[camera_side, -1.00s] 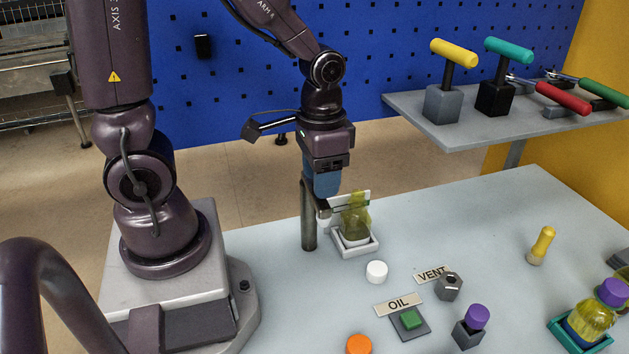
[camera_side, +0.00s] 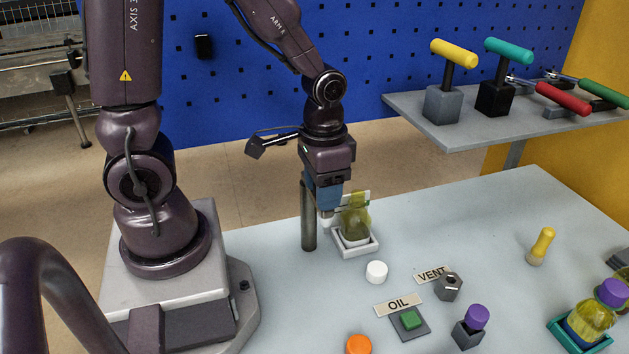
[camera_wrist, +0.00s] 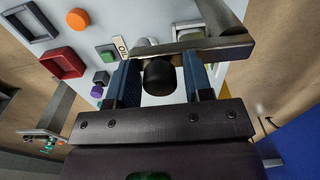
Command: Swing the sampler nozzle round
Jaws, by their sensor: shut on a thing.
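The sampler stands as a grey upright post (camera_side: 309,225) beside my arm's base. Its nozzle arm (camera_wrist: 185,47) shows in the wrist view as a grey bar crossing at my fingertips. A dark rounded knob (camera_wrist: 160,76) sits between the blue fingers. My gripper (camera_side: 326,212) points down just right of the post top and is shut on the nozzle; it also shows in the wrist view (camera_wrist: 160,66). The fingers hide most of the nozzle in the side view. A yellow-green bottle (camera_side: 355,224) stands in a white tray (camera_side: 362,250) just right of my gripper.
A white cap (camera_side: 376,272) lies in front of the tray. OIL (camera_side: 398,304) and VENT (camera_side: 432,274) labels, a green button (camera_side: 410,319), a grey nut (camera_side: 449,287) and a purple-topped block (camera_side: 475,320) are farther front right. The table's right middle is mostly clear.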

